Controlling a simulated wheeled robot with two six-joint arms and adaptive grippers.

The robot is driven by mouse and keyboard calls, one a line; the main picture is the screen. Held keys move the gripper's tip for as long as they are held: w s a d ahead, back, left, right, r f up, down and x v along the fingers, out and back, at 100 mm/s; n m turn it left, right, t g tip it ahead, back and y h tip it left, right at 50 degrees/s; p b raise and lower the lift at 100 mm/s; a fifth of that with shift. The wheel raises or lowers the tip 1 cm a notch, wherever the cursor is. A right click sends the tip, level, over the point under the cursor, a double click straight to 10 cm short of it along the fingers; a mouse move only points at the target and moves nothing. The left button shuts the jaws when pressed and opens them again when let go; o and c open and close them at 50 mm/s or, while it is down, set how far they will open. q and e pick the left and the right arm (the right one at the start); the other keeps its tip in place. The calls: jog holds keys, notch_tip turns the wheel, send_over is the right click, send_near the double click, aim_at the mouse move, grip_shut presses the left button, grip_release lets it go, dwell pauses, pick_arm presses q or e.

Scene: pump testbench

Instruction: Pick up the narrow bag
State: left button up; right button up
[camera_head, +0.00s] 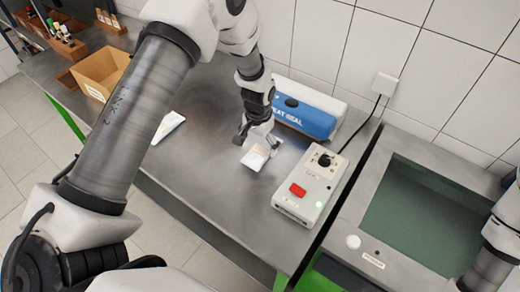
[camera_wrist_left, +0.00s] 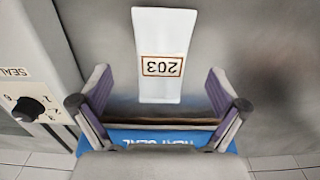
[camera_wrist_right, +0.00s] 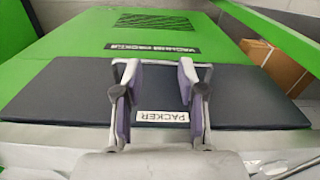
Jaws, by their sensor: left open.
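A narrow white bag with a "203" label (camera_wrist_left: 163,50) lies on the grey bench, just beyond my left fingertips. In the head view this bag (camera_head: 255,158) shows just below and in front of my left gripper (camera_head: 259,138). My left gripper, also in the left wrist view (camera_wrist_left: 160,95), is open and empty, with its purple-padded fingers apart. A second white bag (camera_head: 168,125) lies farther left, partly hidden by my left arm. My right gripper (camera_wrist_right: 154,85) is open and empty above a dark pad; its fingers are outside the head view.
A blue and white heat sealer (camera_head: 305,115) stands behind my left gripper, with a control box with a red button (camera_head: 312,185) to its right. A cardboard box (camera_head: 98,72) sits at the back left. A green vacuum packer (camera_wrist_right: 160,30) is before my right gripper.

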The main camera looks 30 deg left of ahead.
aim_at(259, 152)
pick_arm(q)
jog(key=f, duration=0.2)
jog(key=w+f+p, duration=0.1)
jog(key=f, duration=0.1)
jog(key=shift+w+a+f, duration=0.1)
jog(key=shift+w+f, duration=0.05)
jog(key=shift+f, duration=0.2)
jog(key=shift+r, duration=0.1)
jog(key=shift+s+r, duration=0.1)
jog(key=shift+s, duration=0.2)
jog(key=c, duration=1.5)
